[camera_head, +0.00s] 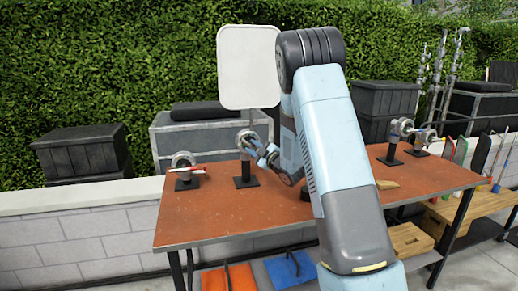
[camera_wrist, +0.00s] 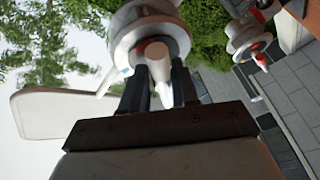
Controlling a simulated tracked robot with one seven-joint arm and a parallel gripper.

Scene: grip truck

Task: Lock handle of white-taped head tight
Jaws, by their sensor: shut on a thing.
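A metal grip head (camera_head: 247,139) stands upright on a dark base near the table's back edge, below a white board. In the wrist view the same head (camera_wrist: 148,32) fills the top middle, with a pale handle (camera_wrist: 159,62) pointing toward the camera and some red at its root. My gripper (camera_head: 266,155) is at this head's right side. In the wrist view the two dark fingers of my gripper (camera_wrist: 159,88) stand either side of the pale handle, shut on it. I cannot clearly make out the white tape; the handle's far side is hidden.
Other heads (camera_head: 395,137) stand right, beyond my arm. The white board (camera_head: 248,66) rises behind the gripped head. A small tan block (camera_head: 387,184) lies right. The table's front left is clear.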

